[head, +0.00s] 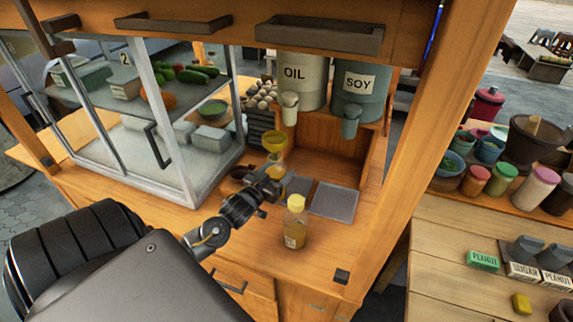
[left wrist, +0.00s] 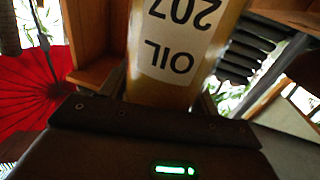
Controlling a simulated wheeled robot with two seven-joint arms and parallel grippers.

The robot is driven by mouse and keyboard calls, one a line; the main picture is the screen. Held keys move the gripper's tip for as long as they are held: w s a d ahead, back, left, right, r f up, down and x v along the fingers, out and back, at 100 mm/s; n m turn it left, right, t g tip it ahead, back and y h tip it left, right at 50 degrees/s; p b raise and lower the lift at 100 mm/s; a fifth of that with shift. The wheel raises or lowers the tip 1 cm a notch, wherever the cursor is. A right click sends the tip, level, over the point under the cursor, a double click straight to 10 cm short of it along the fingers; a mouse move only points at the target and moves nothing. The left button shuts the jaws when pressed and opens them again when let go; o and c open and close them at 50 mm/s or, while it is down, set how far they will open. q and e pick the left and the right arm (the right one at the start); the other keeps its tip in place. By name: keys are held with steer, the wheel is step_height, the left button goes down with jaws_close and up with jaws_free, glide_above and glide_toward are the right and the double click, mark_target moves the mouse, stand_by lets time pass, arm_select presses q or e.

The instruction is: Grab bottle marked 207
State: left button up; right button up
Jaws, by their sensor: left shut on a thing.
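My left gripper (head: 268,182) is shut on a bottle. In the left wrist view the bottle (left wrist: 182,45) fills the top middle, amber with a white label reading "OIL 207" upside down. In the head view the gripper hides most of it, and only a yellow part (head: 276,170) shows just beyond the fingers. A second bottle (head: 294,228), yellow-capped with amber contents and a pale label too small to read, stands upright on the counter to the right of the gripper. My right gripper is not in view.
A yellow funnel-like piece (head: 274,141) shows just beyond the gripper. OIL (head: 297,82) and SOY (head: 358,92) dispensers hang above the counter. A grey square plate (head: 334,202) lies right of the gripper. A glass case (head: 180,140) stands left, and a wooden post (head: 398,150) right.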

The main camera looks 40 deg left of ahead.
arm_select(q)
steer(key=s+d+b, duration=0.1)
steer(key=s, duration=0.9)
steer(key=shift+s+b, duration=0.2)
steer(key=shift+b, duration=0.2)
